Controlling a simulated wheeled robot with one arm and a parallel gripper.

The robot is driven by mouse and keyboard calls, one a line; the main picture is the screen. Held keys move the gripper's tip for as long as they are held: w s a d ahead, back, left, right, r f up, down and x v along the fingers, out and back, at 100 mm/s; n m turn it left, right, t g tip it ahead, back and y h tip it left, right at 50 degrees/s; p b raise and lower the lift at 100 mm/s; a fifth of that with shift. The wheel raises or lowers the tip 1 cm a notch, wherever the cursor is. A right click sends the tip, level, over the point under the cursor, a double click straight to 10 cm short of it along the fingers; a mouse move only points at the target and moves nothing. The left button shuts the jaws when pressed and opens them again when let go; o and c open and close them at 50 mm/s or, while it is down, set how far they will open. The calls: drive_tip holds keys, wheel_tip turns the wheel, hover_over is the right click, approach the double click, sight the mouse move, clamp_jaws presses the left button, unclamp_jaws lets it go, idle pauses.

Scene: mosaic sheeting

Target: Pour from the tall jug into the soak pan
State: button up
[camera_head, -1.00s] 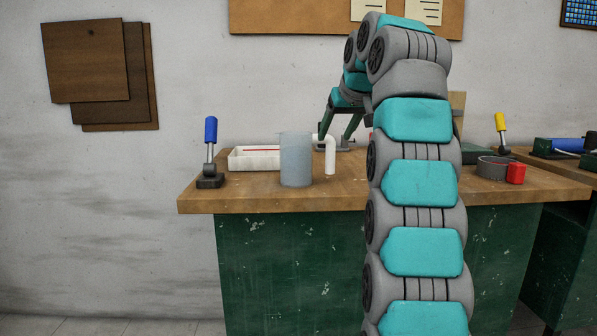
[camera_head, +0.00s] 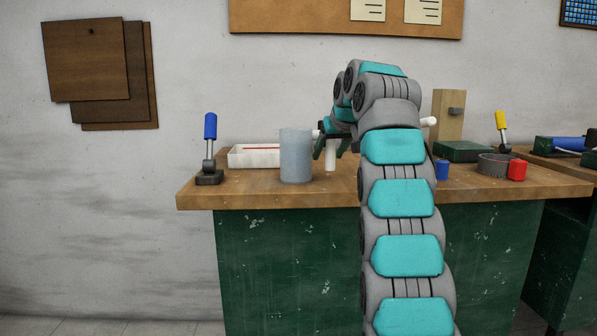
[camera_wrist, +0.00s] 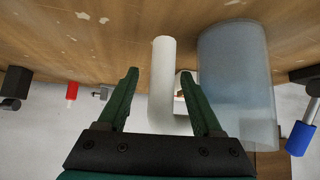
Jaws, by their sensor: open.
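The tall jug (camera_head: 296,156) is a translucent blue-grey cylinder standing upright on the wooden bench, with a white bar-like handle (camera_head: 331,157) on its right. It also shows in the wrist view (camera_wrist: 238,85), where the handle (camera_wrist: 162,85) is a thick white post. My gripper (camera_head: 331,148) is open, its green fingers reaching down at the handle. In the wrist view my gripper (camera_wrist: 158,73) has the handle between its fingers, with gaps visible on both sides. A low white rectangular pan (camera_head: 242,158), apparently the soak pan, sits behind and left of the jug, with a red line inside.
A blue-handled clamp (camera_head: 210,160) stands at the bench's left end. A blue cup (camera_head: 441,170), a grey ring-shaped dish (camera_head: 491,167), a red cup (camera_head: 517,170), a green box (camera_head: 463,152) and a wooden block (camera_head: 447,113) stand right. The bench front left of the jug is clear.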

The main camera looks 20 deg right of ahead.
drive_tip(key=shift+w+f, duration=0.5)
drive_tip(key=shift+w, duration=0.05)
clamp_jaws()
idle(1.0)
